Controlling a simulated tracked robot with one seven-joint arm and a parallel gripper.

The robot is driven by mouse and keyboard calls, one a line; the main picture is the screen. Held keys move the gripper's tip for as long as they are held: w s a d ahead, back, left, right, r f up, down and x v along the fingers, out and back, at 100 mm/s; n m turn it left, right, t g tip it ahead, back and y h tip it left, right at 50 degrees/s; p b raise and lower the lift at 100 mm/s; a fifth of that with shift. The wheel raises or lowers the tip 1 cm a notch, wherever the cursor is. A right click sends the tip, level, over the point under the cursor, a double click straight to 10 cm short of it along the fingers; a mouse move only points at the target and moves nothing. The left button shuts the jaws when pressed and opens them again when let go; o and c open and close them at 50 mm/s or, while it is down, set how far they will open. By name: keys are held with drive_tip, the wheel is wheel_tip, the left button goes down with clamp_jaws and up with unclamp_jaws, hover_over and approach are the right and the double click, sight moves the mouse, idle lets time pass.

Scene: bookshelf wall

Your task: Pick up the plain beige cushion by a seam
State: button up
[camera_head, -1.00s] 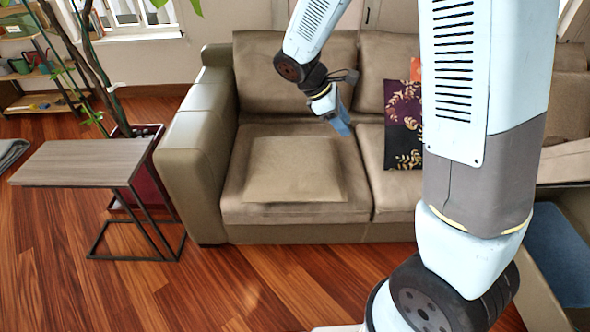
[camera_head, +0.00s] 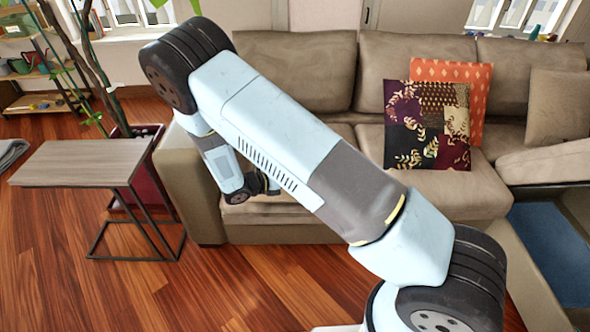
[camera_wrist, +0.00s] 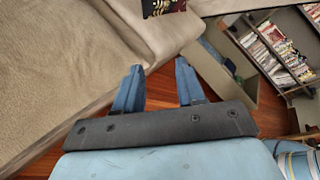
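In the earlier head view a flat plain beige cushion lies on the sofa's left seat. In the head view now my arm covers that place and I cannot see that cushion. Another plain beige cushion (camera_head: 559,106) leans upright at the sofa's right. In the wrist view my gripper (camera_wrist: 158,82) is open, its two blue fingers apart with nothing between them. Beige upholstery (camera_wrist: 45,65) fills the left of that view, beside the left finger; I cannot tell whether it is cushion or seat. My fingers are hidden in the head view.
The beige sofa (camera_head: 470,195) holds a dark patterned cushion (camera_head: 427,125) and an orange cushion (camera_head: 470,80). A small side table (camera_head: 80,160) stands left of the sofa. Wooden floor (camera_head: 130,295) in front is clear. The wrist view shows a bookshelf (camera_wrist: 270,50) at right.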

drive_tip(key=s+a+f+n+t+y, duration=0.1)
drive_tip(key=a+f+n+t, duration=0.1)
drive_tip(key=f+n+t, duration=0.3)
drive_tip(key=s+a+f+n+t, duration=0.1)
drive_tip(key=a+f+n, duration=0.1)
drive_tip(key=f+n, duration=0.35)
drive_tip(key=n+t+y, duration=0.4)
drive_tip(key=n+y, duration=0.1)
drive_tip(key=n, duration=0.3)
approach(279, 201)
drive_tip(key=s+d, duration=0.4)
drive_tip(key=d, duration=0.1)
drive_tip(key=x, duration=1.3)
drive_tip(key=shift+w+f, duration=0.15)
drive_tip(key=shift+f, duration=0.15)
drive_tip(key=shift+m, duration=0.25)
drive_tip(key=shift+c, duration=0.4)
clamp_jaws()
